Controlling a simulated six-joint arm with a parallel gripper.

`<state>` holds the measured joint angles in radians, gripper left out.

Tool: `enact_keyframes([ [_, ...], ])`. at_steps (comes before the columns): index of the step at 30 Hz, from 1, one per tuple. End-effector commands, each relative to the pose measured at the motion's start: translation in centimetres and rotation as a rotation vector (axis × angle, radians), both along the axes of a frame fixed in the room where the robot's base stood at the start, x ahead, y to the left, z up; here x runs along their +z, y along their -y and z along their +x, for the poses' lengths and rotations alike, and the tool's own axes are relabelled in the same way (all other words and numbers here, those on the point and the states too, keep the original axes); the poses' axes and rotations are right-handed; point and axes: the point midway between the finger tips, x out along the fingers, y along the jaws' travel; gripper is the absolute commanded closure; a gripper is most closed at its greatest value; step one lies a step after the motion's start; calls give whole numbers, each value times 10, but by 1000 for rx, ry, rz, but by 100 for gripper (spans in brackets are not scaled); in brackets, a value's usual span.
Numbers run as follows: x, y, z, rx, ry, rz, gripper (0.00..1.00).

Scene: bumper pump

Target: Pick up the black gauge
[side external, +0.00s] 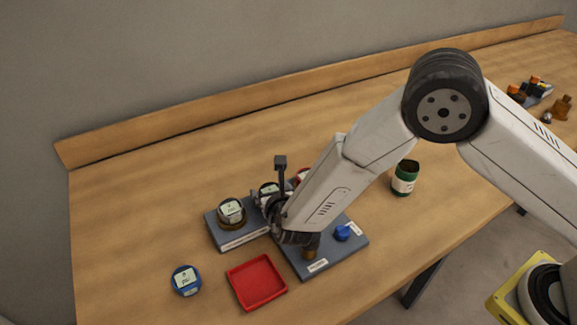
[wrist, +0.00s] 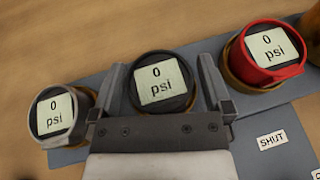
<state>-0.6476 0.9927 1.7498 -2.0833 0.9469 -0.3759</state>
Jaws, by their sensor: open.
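The black gauge (wrist: 162,92) reads "0 psi" and sits in the middle of a row of three gauges in the wrist view. My gripper (wrist: 161,72) is open, with one finger on each side of the black gauge. I cannot tell whether the fingers touch it. In the side view the black gauge (side external: 268,188) sits on the grey base block (side external: 240,240), partly hidden by my gripper and wrist.
A pale-rimmed gauge (wrist: 60,117) stands left of it and a red gauge (wrist: 270,52) right. A blue gauge (side external: 187,281) and a red tray (side external: 257,283) lie in front. A blue knob (side external: 342,233) is on the base plate. A green container (side external: 404,180) stands behind right.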

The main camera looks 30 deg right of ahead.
Motion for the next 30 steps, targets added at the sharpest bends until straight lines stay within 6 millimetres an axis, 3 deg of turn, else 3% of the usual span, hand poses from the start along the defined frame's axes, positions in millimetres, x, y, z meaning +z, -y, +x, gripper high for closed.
enact_keyframes([
  [9, 0, 0, 0, 0, 0, 0, 0],
  [15, 0, 0, 0, 0, 0, 0, 64],
  [18, 1, 0, 0, 0, 1, 1, 88],
  [30, 5, 0, 0, 1, 2, 1, 89],
])
